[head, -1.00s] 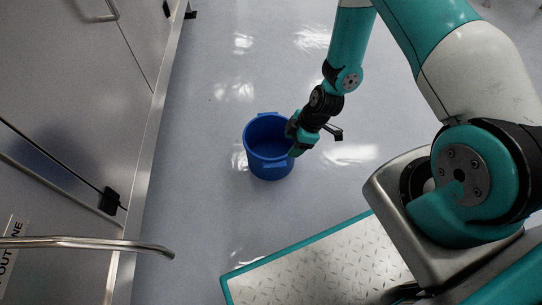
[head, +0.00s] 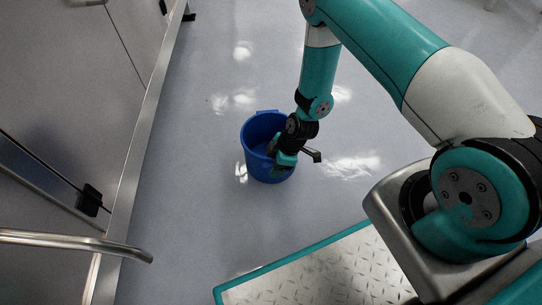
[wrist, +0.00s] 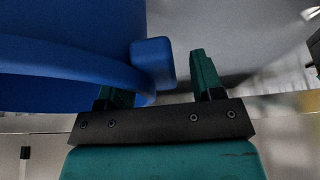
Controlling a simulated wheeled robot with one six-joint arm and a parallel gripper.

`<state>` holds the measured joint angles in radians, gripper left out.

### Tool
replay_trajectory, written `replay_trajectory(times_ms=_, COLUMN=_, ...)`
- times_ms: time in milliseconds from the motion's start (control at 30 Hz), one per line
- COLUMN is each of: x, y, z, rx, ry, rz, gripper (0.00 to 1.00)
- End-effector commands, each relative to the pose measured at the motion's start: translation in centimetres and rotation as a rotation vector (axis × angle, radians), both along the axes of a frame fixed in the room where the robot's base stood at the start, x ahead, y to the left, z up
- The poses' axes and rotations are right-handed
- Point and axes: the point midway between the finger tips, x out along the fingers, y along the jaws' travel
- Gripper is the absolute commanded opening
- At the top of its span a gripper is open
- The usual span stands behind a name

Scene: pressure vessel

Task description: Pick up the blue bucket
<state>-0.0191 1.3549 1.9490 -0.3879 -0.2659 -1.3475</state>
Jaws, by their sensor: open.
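The blue bucket (head: 254,150) stands upright on the floor in the head view, open at the top. My gripper (head: 281,153) is at the right side of its rim and covers part of that side. In the wrist view the bucket (wrist: 55,70) fills the upper left, and a blue tab on its rim (wrist: 154,62) shows between the fingers. My gripper (wrist: 158,80) is open there. The right finger stands clear of the bucket, while the left finger is partly hidden by it. I cannot tell whether either finger touches the bucket.
A grey cabinet wall (head: 75,110) with a metal bar handle (head: 75,242) runs along the left. My tread-plate base is at the lower right. The pale floor (head: 190,200) around the bucket is clear.

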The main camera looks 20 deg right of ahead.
Motion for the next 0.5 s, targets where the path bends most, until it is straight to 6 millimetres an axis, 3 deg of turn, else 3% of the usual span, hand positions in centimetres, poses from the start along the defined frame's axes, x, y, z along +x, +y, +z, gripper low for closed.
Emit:
replay_trajectory(times_ms=167, x=0.03, y=-0.01, z=0.13, rx=0.0, ry=-0.001, rz=0.0, gripper=0.61)
replay_trajectory(times_ms=400, x=0.02, y=-0.02, z=0.14, rx=0.0, ry=-0.001, rz=0.0, gripper=0.06)
replay_trajectory(times_ms=433, x=0.02, y=-0.02, z=0.14, rx=0.0, ry=-0.001, rz=0.0, gripper=0.0)
replay_trajectory(times_ms=500, x=0.08, y=-0.01, z=0.19, rx=0.0, ry=-0.002, rz=0.0, gripper=0.0)
